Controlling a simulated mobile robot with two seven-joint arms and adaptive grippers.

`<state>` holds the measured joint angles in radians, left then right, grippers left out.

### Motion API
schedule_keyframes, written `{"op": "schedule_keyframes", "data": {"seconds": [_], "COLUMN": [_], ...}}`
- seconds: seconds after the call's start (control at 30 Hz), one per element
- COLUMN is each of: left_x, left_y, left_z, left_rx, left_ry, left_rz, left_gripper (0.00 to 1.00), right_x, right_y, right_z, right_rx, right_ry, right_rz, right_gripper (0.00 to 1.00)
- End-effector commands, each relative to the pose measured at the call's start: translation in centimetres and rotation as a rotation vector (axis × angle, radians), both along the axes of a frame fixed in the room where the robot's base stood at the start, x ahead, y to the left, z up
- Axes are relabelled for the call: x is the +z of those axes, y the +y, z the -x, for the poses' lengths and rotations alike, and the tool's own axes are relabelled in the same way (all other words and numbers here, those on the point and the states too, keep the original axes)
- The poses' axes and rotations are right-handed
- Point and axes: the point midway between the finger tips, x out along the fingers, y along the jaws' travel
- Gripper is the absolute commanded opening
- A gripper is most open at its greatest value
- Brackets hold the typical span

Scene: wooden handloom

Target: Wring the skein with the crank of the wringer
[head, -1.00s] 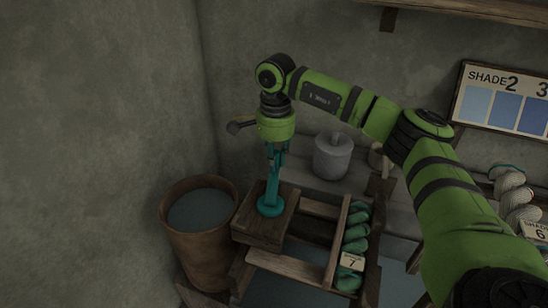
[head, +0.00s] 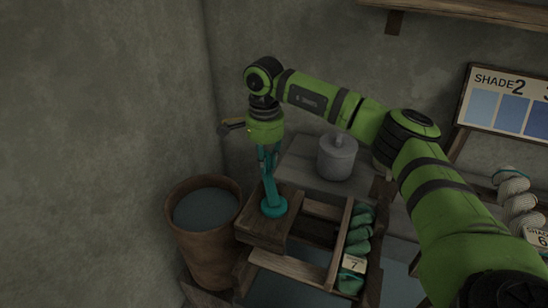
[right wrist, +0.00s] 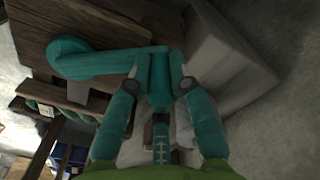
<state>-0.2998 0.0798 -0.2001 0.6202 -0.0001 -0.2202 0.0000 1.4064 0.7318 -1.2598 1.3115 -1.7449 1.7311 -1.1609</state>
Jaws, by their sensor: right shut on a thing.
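The teal crank (head: 271,193) of the wringer has a round hub on a wooden block and an arm rising from it, leaning slightly left. My right gripper (head: 267,160) is shut on the crank's upper end. In the right wrist view the crank (right wrist: 85,62) runs from its round hub at left to my right gripper (right wrist: 155,75), whose two fingers close around its end. A green twisted skein (head: 357,238) with a tag marked 7 lies along the right part of the wooden frame (head: 290,268). My left gripper is not in view.
A brown bucket (head: 184,243) of dark liquid stands left of the frame by the wall. A grey lidded pot (head: 337,160) sits on the bench behind. A pale skein (head: 513,195) hangs at right below the shade board (head: 508,100).

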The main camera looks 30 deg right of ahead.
Motion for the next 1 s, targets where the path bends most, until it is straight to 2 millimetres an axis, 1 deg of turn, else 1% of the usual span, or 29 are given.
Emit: {"op": "schedule_keyframes", "data": {"seconds": [0.03, 0.23, 0.43, 0.67, 0.87, 1.0], "left_x": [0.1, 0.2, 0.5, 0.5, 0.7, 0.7], "left_y": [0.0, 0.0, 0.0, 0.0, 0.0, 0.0], "left_z": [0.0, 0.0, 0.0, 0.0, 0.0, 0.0], "left_rx": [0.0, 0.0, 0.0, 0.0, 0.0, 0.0], "left_ry": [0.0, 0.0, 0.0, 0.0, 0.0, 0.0], "left_rz": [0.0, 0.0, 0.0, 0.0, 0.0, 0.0], "left_gripper": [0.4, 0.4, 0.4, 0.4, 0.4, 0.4], "right_x": [-0.1, -0.1, -0.1, -0.2, -0.2, -0.2], "right_y": [0.6, 1.3, 2.7, 3.5, 4.9, 5.2], "right_z": [0.1, -0.1, -0.2, -0.2, 0.0, 0.1], "right_rx": [0.005, 0.007, 0.008, 0.008, 0.009, 0.007], "right_ry": [0.008, 0.008, 0.01, 0.011, 0.013, 0.013], "right_rz": [-0.004, -0.004, -0.005, -0.005, -0.003, -0.002], "right_gripper": [0.0, 0.0, 0.0, 0.0, 0.0, 0.0]}}
